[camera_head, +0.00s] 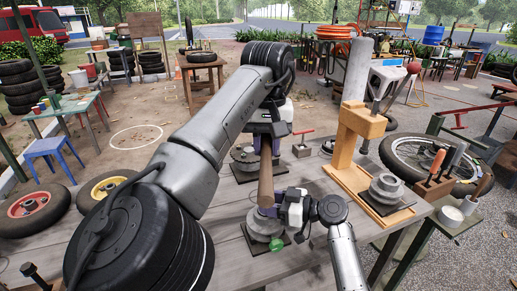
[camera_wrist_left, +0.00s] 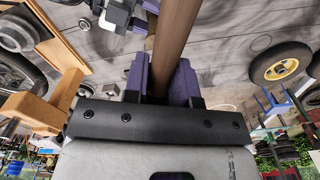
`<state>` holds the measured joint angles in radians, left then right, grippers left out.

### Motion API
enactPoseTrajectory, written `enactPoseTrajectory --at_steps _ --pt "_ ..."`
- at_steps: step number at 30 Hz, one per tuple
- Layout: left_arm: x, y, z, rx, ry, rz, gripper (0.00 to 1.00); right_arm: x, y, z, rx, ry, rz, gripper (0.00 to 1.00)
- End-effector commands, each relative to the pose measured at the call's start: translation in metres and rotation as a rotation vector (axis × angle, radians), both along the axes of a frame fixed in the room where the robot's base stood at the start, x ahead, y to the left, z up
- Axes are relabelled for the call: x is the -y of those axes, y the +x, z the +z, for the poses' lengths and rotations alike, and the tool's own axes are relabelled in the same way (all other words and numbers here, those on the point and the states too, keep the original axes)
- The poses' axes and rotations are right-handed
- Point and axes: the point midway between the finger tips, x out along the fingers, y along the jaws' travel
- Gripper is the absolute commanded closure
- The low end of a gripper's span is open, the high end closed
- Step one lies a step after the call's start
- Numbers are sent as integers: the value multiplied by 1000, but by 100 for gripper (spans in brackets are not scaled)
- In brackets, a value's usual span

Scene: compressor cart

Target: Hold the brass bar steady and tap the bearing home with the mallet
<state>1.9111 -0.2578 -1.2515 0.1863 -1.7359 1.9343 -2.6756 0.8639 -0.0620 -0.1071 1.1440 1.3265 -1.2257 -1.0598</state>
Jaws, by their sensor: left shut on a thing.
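My left gripper (camera_head: 267,130) is shut on a long brown rod (camera_head: 266,180). The rod also shows between its purple fingers in the left wrist view (camera_wrist_left: 174,40). I cannot tell whether it is the brass bar or the mallet's handle; no mallet head shows clearly. My right gripper (camera_head: 270,211) is low at the near end of the rod, above a grey round housing (camera_head: 263,230). Whether its fingers grip anything is unclear. A small green piece (camera_head: 276,243) shows beside the housing. The bearing itself cannot be made out.
The grey bench (camera_head: 225,240) carries another grey round part (camera_head: 244,154) behind the rod. A wooden press-like frame (camera_head: 345,150) with a grey stepped part (camera_head: 386,188) stands at right. A tool block (camera_head: 433,188) is farther right. Some bare bench top lies left of the housing.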

Motion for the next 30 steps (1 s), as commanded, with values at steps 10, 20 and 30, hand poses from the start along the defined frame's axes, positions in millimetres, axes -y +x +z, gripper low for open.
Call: enactPoseTrajectory --at_steps 10,20,30 --pt "2 -2 3 1 0 0 100 0 0 1 2 2 0 74" --pt "2 -1 -1 0 0 -2 100 0 0 2 2 2 0 74" --pt "1 -1 -18 -1 0 0 100 0 0 2 2 2 0 74"
